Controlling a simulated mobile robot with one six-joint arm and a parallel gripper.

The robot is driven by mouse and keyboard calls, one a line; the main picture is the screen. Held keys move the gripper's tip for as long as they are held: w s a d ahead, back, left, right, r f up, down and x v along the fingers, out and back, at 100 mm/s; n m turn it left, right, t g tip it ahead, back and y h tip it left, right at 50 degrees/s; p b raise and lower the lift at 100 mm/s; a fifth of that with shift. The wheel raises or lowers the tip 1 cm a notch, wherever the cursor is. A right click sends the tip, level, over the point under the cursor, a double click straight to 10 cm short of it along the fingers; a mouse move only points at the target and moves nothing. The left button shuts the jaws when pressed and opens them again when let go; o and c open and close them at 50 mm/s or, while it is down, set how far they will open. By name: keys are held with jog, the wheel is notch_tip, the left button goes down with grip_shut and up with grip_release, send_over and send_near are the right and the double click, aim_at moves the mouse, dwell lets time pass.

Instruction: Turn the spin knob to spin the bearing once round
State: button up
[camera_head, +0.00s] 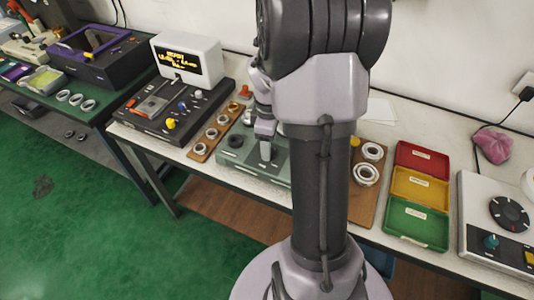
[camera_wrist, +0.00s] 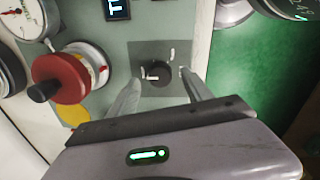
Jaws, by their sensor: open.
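My gripper (camera_wrist: 159,80) is open, its two fingers reaching toward a small dark round knob (camera_wrist: 155,73) on a dark square plate (camera_wrist: 150,50). The knob lies between the fingertips in the picture; I cannot tell whether they touch it. Left of it is a red wheel (camera_wrist: 62,78) with a black handle. I cannot tell from the pictures which of the two is the spin knob. No bearing can be made out clearly at the plate. In the head view my gripper (camera_head: 266,152) is over the grey-green tester (camera_head: 278,172), partly hidden by my arm.
A dial gauge (camera_wrist: 27,18) and a small display (camera_wrist: 117,8) are near the red wheel. Wooden boards with rings (camera_head: 198,150) (camera_head: 366,195) lie on both sides of the tester. Red, yellow and green trays (camera_head: 417,222) stand to the right. A display box (camera_head: 187,60) stands behind at left.

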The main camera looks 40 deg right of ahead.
notch_tip(320, 180, down, 3)
jog(key=shift+w+r+b, duration=0.1)
jog(key=shift+b, duration=0.3)
grip_shut()
